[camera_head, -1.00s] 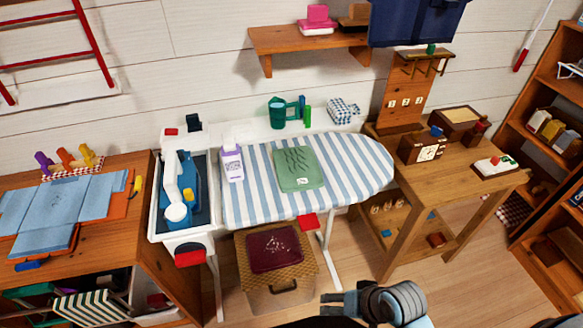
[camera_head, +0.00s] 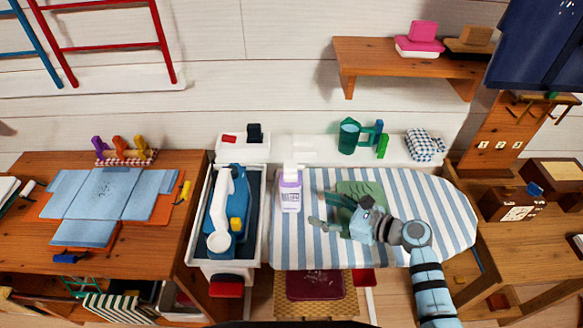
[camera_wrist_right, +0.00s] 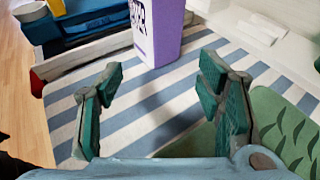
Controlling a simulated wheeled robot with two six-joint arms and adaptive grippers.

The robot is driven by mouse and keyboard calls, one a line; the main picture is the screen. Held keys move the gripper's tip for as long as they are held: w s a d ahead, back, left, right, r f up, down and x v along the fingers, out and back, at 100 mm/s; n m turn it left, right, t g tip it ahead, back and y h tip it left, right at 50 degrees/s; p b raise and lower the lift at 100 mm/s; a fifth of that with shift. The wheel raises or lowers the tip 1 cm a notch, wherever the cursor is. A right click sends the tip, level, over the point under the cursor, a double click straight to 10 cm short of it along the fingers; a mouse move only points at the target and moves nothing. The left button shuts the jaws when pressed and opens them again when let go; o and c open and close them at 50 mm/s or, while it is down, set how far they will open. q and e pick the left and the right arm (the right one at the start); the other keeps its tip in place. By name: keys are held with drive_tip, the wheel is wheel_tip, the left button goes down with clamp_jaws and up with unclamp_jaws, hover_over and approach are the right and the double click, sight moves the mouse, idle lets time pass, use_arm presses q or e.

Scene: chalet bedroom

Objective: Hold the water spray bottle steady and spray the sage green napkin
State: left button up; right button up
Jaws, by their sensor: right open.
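The water spray bottle (camera_head: 290,190), lavender with a white top and a label, stands upright at the left end of the striped ironing board. Its lower part also shows in the right wrist view (camera_wrist_right: 158,28), beyond and between the fingertips. The sage green napkin (camera_head: 372,188) lies flat on the board, partly hidden under my right arm; its edge shows in the right wrist view (camera_wrist_right: 285,130). My right gripper (camera_head: 326,212) is open and empty over the board, just right of the bottle and apart from it. My left gripper is out of view.
The striped board (camera_head: 440,205) is clear at its right end. A blue and white iron (camera_head: 228,210) rests in the tray left of the bottle. A green cup (camera_head: 348,136) and a checked cloth (camera_head: 425,145) are on the ledge behind.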

sight(298, 202)
drive_tip(key=shift+w+a+f, duration=0.1)
drive_tip(key=shift+w, duration=0.4)
drive_tip(key=shift+w+a+f+b, duration=0.15)
drive_tip(key=shift+a+b, duration=0.1)
drive_tip(key=shift+b, duration=0.2)
drive_tip(key=a+b, duration=0.3)
drive_tip(key=shift+w+a+f+b, duration=0.2)
drive_tip(key=shift+a+f+b, duration=0.15)
drive_tip(key=shift+b, duration=0.05)
drive_tip(key=x, duration=0.3)
drive_tip(key=shift+w+b, duration=0.3)
drive_tip(key=shift+w+a+f, duration=0.25)
drive_tip(key=shift+w+a, duration=0.25)
drive_tip(key=shift+w, duration=0.1)
drive_tip(key=shift+s+r, duration=0.2)
drive_tip(key=c, duration=1.2)
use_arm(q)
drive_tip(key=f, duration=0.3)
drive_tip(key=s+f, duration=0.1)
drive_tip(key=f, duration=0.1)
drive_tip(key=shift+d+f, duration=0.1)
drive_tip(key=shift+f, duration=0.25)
use_arm(e)
drive_tip(key=shift+c, duration=0.7)
